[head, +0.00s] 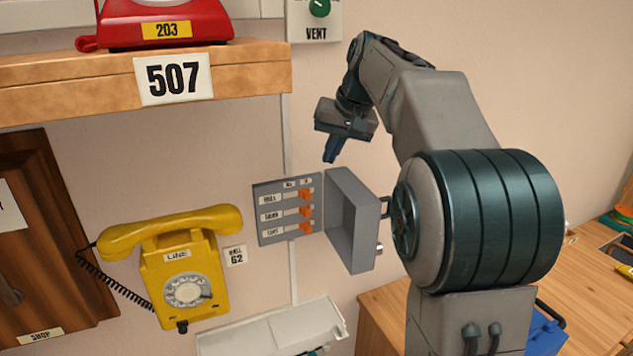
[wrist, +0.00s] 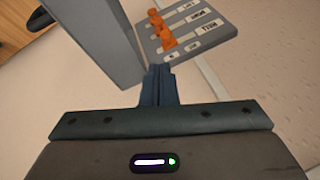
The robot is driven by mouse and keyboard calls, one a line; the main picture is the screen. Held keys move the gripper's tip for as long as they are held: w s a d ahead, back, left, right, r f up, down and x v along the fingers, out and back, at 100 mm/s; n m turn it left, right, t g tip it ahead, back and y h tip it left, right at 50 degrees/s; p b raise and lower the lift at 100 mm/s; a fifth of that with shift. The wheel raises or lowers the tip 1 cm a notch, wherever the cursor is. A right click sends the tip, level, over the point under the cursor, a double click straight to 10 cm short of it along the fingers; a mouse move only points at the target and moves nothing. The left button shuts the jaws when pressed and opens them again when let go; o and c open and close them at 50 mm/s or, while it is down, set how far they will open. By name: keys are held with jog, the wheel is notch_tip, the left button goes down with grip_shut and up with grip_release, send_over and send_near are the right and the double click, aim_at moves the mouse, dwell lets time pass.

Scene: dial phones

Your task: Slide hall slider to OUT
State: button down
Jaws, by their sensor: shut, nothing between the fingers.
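A grey slider panel (head: 263,229) is on the wall, with three labelled rows. The top row's label looks like HALL, and its slider has an orange knob (head: 305,194) toward the right of the row. The two lower rows have orange knobs in about the same place. The column markings above are too small to read surely. My gripper (head: 330,158) is shut and empty, pointing down above the panel and apart from it. In the wrist view the panel (wrist: 215,49) appears upside down beyond the closed fingers (wrist: 159,72), with the HALL knob (wrist: 168,43) nearest them.
The panel's grey box door (head: 351,222) stands open on the right, close to the knobs; it also shows in the wrist view (wrist: 92,37). A yellow telephone (head: 178,262) hangs at left. A wooden shelf (head: 60,88) juts out above, and a pale tray (head: 265,332) is below.

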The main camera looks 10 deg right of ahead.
aim_at(306, 195)
jog(key=p+x, duration=0.1)
jog(key=x, duration=0.9)
jog(key=shift+a, duration=0.15)
dwell(0.4)
